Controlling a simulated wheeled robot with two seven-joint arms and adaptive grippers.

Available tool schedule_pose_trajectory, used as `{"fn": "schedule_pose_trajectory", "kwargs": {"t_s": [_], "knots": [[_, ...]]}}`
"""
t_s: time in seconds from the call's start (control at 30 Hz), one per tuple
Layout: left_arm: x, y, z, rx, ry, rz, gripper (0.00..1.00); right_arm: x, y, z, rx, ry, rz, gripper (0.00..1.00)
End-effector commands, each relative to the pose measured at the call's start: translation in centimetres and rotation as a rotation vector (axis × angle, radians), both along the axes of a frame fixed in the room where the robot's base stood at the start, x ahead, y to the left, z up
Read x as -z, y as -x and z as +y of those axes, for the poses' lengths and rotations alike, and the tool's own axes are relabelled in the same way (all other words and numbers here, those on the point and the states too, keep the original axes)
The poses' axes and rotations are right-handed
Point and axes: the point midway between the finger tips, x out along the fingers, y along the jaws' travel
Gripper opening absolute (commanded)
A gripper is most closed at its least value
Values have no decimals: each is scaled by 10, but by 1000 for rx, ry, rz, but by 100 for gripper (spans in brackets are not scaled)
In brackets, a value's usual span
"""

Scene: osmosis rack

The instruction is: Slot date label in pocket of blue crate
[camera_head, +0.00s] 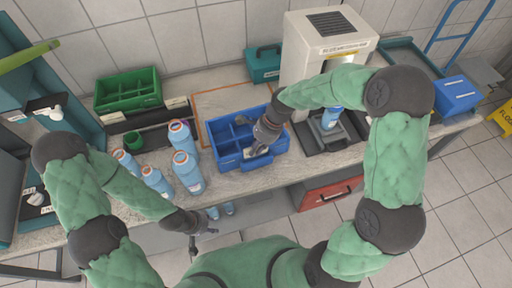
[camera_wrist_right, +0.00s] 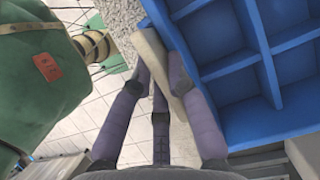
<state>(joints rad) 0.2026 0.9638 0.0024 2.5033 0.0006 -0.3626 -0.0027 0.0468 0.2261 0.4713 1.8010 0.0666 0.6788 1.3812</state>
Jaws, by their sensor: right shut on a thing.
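The blue crate (camera_head: 222,157) stands on the counter with its compartments open upward; it also fills the right of the right wrist view (camera_wrist_right: 222,65). My right gripper (camera_head: 258,150) is at the crate's front wall. In the right wrist view, its fingers (camera_wrist_right: 160,85) are shut on a flat cream piece, likely the date label (camera_wrist_right: 150,52), beside the crate's outer wall. I cannot tell whether the label is inside the pocket, as the fingers hide part of it. My left gripper (camera_head: 196,243) hangs in front of the counter, apart from the crate, its opening unclear.
Several blue bottles (camera_head: 186,172) stand left of the crate. A red drawer (camera_head: 327,194) is under the counter.

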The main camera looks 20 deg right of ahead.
Motion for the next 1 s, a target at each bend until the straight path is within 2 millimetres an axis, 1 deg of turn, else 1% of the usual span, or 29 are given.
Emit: {"fn": "schedule_pose_trajectory", "kwargs": {"t_s": [1.0], "knots": [[-8, 0, 0, 0, 0, 0, 40, -4, 0, 0, 0, 0, 0, 0]]}}
